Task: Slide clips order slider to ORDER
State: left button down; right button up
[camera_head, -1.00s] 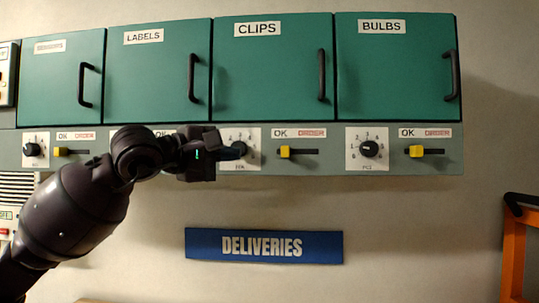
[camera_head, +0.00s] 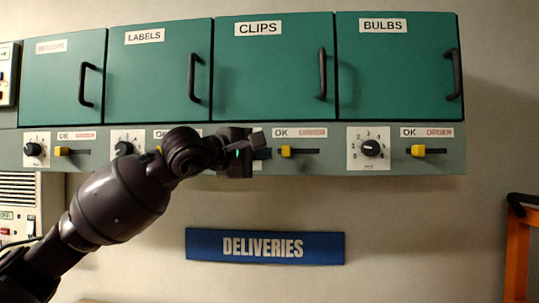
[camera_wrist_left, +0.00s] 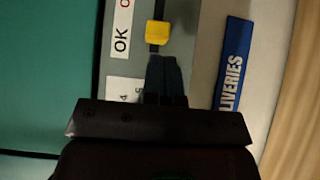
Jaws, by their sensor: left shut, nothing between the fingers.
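The clips order slider (camera_head: 286,152) is a yellow knob on a dark slot below the CLIPS door (camera_head: 268,70). It sits at the left end of the slot, under the OK label. My left gripper (camera_head: 266,150) is shut and empty, just left of the knob. In the left wrist view the shut fingers (camera_wrist_left: 165,70) point at the yellow knob (camera_wrist_left: 157,35), with a small gap showing between them. The clips dial is mostly hidden behind my left gripper. My right gripper is not in view.
The bulbs dial (camera_head: 369,148) and bulbs slider (camera_head: 418,150) are to the right on the same grey strip. A blue DELIVERIES sign (camera_head: 265,246) is on the wall below. An orange frame (camera_head: 518,250) stands at the far right.

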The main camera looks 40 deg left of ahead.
aim_at(286, 151)
pick_arm(q)
jog(key=shift+x, duration=1.15)
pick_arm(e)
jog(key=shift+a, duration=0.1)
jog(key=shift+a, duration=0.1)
